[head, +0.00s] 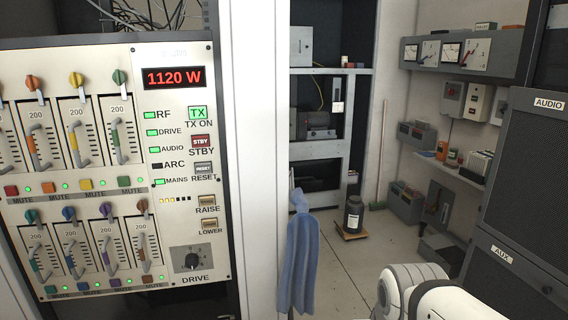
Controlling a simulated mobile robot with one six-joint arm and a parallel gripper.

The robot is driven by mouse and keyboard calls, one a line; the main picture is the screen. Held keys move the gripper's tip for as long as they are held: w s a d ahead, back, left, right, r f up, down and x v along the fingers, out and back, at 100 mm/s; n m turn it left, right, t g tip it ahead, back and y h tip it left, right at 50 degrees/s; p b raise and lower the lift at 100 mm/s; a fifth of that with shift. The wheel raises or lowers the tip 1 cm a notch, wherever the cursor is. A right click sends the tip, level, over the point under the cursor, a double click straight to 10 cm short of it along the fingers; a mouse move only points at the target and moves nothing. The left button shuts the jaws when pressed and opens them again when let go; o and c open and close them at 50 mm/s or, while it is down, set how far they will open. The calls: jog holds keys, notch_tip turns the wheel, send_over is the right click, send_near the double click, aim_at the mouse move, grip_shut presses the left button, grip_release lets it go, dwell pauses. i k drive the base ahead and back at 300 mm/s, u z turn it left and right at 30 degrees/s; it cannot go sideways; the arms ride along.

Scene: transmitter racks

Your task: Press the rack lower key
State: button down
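The lower key (209,224) is a small tan button on the right side of the rack panel (190,265), with the label LOWER under it. The red display (174,78) on the panel reads 1120 W. A white part of my arm shows at the bottom right, well apart from the panel. My gripper is not in view.
A blue cloth (299,255) hangs beside the white rack post (255,150), right of the panel. A dark AUDIO cabinet (525,170) stands at the right. A dark canister (353,215) stands on the floor; open floor (345,262) lies between.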

aim_at(211, 224)
jog(key=z, duration=2.2)
jog(key=k, duration=1.65)
jog(key=u, duration=0.95)
jog(key=i, duration=0.5)
jog(key=u, duration=0.05)
